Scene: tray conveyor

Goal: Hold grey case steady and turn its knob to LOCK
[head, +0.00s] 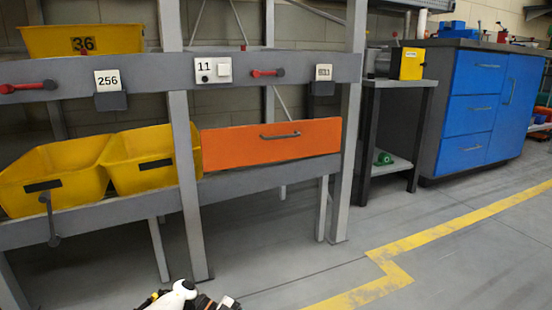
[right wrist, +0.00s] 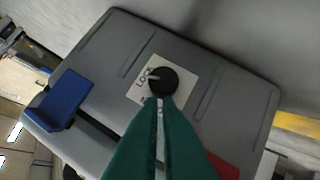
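The grey case (right wrist: 215,90) fills most of the right wrist view and appears tilted in the picture. Its round black knob (right wrist: 165,84) sits on a pale label plate (right wrist: 183,66). The word LOCK is printed at the knob's left, and the knob's white pointer mark is on that side, close to the word. My right gripper (right wrist: 159,100) has green fingers lying together. Their tips are at the knob's lower edge; I cannot tell whether they touch it. Lower print on the plate is partly hidden by the fingers. My left gripper does not show, and the case is not visible in the head view.
A blue part (right wrist: 66,97) is at the case's left and a red part (right wrist: 222,168) at lower right. In the head view, a rack holds yellow bins (head: 50,172) and an orange drawer (head: 270,148). A blue cabinet (head: 468,100) stands at right. The floor (head: 450,245) there is clear.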

